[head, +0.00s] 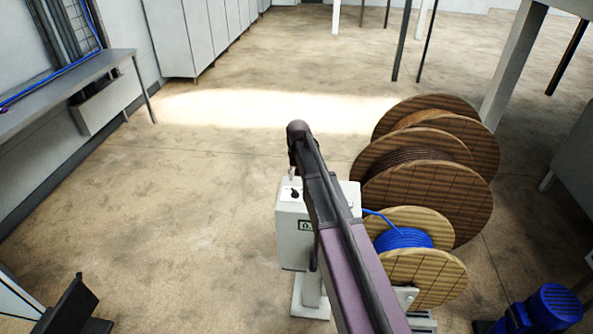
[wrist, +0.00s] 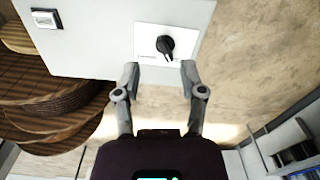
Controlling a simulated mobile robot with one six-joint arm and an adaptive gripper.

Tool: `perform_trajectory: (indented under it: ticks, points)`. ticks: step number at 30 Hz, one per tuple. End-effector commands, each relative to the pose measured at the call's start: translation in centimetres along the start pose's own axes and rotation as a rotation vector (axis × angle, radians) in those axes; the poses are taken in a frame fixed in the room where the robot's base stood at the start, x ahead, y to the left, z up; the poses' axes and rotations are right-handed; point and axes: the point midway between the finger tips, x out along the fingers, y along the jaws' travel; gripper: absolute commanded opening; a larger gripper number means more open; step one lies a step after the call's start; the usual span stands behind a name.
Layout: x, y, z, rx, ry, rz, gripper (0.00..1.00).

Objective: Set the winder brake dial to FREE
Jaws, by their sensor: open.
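The winder brake dial is a black knob (wrist: 166,46) on a white label plate (wrist: 188,38), set in the light grey face of the winder box (wrist: 95,62). Its narrow end points down in the wrist view; the lettering is too small to read. In the head view the dial (head: 295,194) sits on top of the box (head: 293,240), just left of my arm. My gripper (wrist: 160,70) is open and empty, its two fingers apart just below the knob in the wrist view, with no visible contact. My arm hides part of the box in the head view.
A small spool of blue cable (head: 403,239) stands right of the box, with several large wooden reels (head: 430,190) behind it. A blue motor (head: 553,306) lies at lower right. A bench (head: 65,80) runs along the left wall. The floor left of the box is clear.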

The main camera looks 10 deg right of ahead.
Motion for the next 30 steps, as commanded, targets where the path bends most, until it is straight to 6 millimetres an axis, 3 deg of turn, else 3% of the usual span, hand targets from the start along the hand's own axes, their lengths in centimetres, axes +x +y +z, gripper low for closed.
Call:
perform_trajectory:
  ticks: [30]
  points:
    - [6.0,1.7,13.4,-0.063,0.0,0.001,0.53]
